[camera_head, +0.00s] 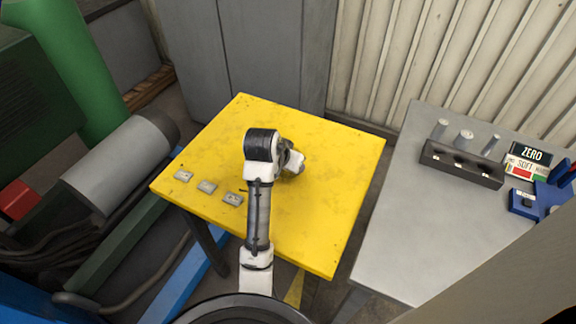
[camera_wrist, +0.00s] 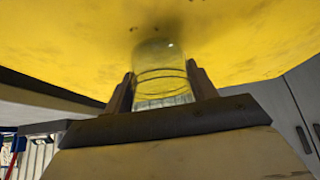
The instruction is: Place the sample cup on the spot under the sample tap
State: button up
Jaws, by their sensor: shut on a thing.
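My gripper (camera_wrist: 160,90) is shut on the sample cup (camera_wrist: 161,70), a clear glass-like cup with ring lines, held between its two fingers in the wrist view. The yellow surface fills the view beyond the cup; I cannot tell whether the cup touches it. In the head view my gripper (camera_head: 293,168) is over the middle of the yellow table (camera_head: 330,210), partly behind my arm, and the cup is hidden there. I cannot make out the sample tap or the spot under it in either view.
Several small grey plates (camera_head: 207,187) lie along the yellow table's left edge. Grey cabinets (camera_head: 275,50) stand behind.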

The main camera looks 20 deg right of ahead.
jog(key=shift+f, duration=0.85)
jog(key=shift+f, duration=0.15)
jog(key=o, duration=1)
jog(key=shift+c, duration=0.2)
